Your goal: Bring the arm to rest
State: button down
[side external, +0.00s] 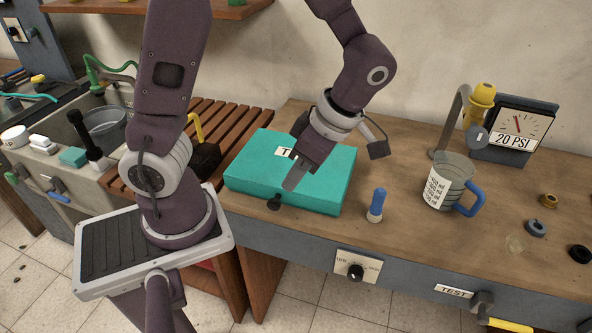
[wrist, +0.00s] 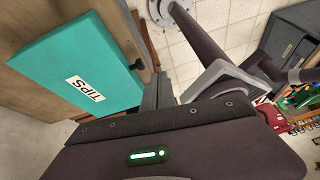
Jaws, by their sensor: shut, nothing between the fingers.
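My gripper (side external: 293,181) points down in front of the teal box labelled TIPS (side external: 335,180) in the side view, with its fingers shut and nothing held. The arm hides part of the box and its label. In the wrist view the shut fingers (wrist: 157,92) stand just beside the teal box (wrist: 60,60); I cannot tell whether they touch it.
A blue-capped bottle (side external: 376,205) stands right of the box. A slatted wooden rack (side external: 228,118) and a sink lie left. Small rings sit at the right.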

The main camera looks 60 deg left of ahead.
jog(key=s+r+m+t+h, duration=0.1)
jog(key=r+m+t, duration=0.3)
jog(key=m, duration=0.9)
jog(key=s+d+r+m+t+h, duration=0.1)
jog(key=s+r+m+t, duration=0.3)
jog(key=r+m, duration=0.4)
jog(key=m+t+h, duration=0.1)
jog(key=m, duration=0.3)
jog(key=shift+s+d+r+m, duration=0.2)
jog(key=shift+s+r+m, duration=0.15)
jog(key=shift+r+m, duration=0.05)
